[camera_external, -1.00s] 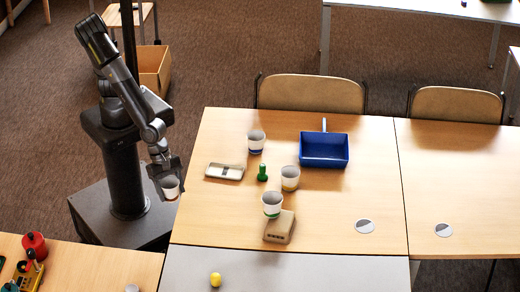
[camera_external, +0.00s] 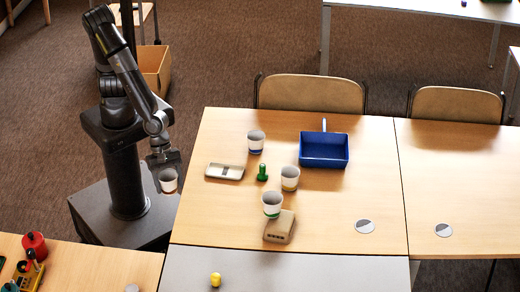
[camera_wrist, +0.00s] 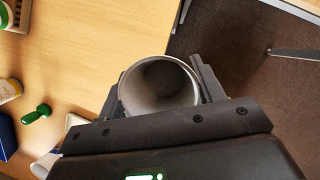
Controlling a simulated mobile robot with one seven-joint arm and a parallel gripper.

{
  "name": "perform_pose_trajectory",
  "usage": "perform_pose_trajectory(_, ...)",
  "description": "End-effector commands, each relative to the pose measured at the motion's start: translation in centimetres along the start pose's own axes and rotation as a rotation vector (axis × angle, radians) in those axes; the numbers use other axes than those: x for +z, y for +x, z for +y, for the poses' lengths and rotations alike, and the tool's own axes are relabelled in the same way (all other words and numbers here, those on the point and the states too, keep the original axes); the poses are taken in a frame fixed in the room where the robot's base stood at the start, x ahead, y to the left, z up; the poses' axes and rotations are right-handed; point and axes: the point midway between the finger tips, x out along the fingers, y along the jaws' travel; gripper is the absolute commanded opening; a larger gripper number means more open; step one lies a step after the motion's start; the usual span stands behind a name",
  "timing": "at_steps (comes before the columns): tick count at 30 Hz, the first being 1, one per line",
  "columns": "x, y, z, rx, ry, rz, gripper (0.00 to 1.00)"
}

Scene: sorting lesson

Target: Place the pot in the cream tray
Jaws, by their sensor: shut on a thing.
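My gripper (camera_external: 166,163) is shut on a white pot (camera_external: 168,181) with a reddish band, held upright in the air just left of the table's left edge. In the wrist view the pot (camera_wrist: 158,85) sits between the two fingers of my gripper (camera_wrist: 160,95), its round mouth facing the camera and looking empty. A flat whitish tray-like thing (camera_external: 225,171) lies on the table to the right of my gripper; I cannot tell for sure that it is the cream tray. A tan, box-like thing (camera_external: 279,227) lies nearer the front.
Other white pots stand on the table, with a blue band (camera_external: 256,142), a yellow band (camera_external: 289,178) and a green band (camera_external: 272,204). A green peg (camera_external: 262,172) stands among them. A blue tray (camera_external: 324,150) is behind.

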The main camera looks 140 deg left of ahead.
Motion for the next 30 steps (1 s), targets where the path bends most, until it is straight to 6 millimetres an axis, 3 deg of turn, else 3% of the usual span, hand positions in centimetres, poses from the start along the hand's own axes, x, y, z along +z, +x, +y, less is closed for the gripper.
perform_pose_trajectory(14,-4.1,-1.1,6.1,-0.189,0.447,-0.001,0.41)
perform_pose_trajectory(24,-8.7,-4.1,11.2,-0.405,0.971,-0.002,0.41)
perform_pose_trajectory(30,-10.4,-5.6,12.8,-0.484,1.166,-0.001,0.41)
